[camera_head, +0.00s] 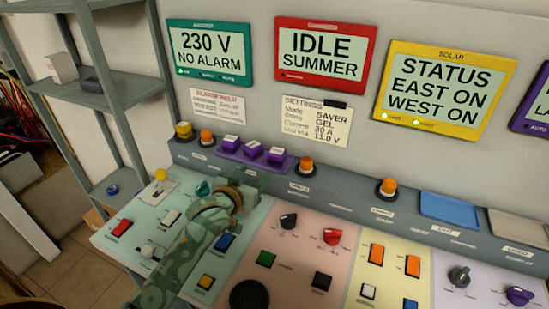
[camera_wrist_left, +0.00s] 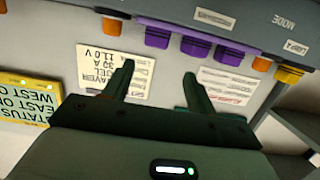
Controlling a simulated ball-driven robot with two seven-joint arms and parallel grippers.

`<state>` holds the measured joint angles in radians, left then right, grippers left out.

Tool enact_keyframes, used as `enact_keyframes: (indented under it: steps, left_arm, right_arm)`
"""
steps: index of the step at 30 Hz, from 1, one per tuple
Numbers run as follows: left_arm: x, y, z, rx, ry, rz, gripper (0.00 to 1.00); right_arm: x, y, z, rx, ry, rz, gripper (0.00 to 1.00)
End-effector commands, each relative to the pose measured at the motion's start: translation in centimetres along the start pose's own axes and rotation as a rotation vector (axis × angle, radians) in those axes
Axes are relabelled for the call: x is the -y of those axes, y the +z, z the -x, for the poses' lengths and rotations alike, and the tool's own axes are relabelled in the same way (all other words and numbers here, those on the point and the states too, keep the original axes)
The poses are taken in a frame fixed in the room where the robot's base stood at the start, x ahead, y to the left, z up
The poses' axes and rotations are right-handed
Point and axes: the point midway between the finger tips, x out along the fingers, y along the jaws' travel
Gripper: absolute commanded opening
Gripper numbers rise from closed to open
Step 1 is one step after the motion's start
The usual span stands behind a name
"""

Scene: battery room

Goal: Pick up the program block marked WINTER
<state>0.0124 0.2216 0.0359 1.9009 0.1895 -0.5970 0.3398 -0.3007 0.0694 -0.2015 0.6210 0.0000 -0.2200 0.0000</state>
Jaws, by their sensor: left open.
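Three purple blocks with pale labels, at left (camera_head: 231,142), middle (camera_head: 252,149) and right (camera_head: 276,155), sit in a purple holder (camera_head: 240,159) on the console's rear ledge. The labels are too small to read, so I cannot tell which is WINTER. In the left wrist view, turned upside down, the purple blocks (camera_wrist_left: 194,46) show beyond the fingers. My left gripper (camera_wrist_left: 157,72) is open and empty. In the head view my left gripper (camera_head: 256,181) is just in front of the purple holder, apart from the blocks. My right gripper is not in view.
Orange lamps (camera_head: 306,165) flank the purple holder. The red-framed display (camera_head: 322,55) reads IDLE SUMMER. Switches and knobs (camera_head: 332,237) cover the sloping panel below. A blue tray (camera_head: 449,207) lies at right.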

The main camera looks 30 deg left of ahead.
Motion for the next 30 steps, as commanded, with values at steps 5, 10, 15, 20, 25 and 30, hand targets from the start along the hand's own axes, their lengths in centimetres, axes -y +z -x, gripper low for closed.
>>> enact_keyframes:
  steps: [5, 10, 15, 20, 25, 30]
  left_arm:
    - [-0.1, 0.1, -4.6, -0.004, 0.0, 0.002, 0.57]
    - [-0.1, 0.2, -8.2, -0.003, 0.001, 0.003, 0.57]
    - [-0.1, 0.0, -9.7, -0.003, 0.001, 0.004, 0.57]
    - [-0.3, 0.3, -11.7, -0.004, 0.001, 0.004, 0.57]
    - [-0.3, 0.4, -14.3, -0.002, 0.001, 0.004, 0.57]
    - [-0.4, 0.2, -14.9, -0.003, 0.002, 0.003, 0.57]
  right_arm:
    - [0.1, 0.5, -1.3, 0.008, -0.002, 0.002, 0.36]
    - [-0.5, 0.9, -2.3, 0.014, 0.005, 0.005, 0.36]
    - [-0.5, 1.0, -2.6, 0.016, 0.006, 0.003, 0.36]
    - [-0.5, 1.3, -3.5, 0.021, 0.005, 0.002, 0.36]
    - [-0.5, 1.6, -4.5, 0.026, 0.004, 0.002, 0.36]
    - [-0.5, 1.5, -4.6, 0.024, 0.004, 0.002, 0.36]
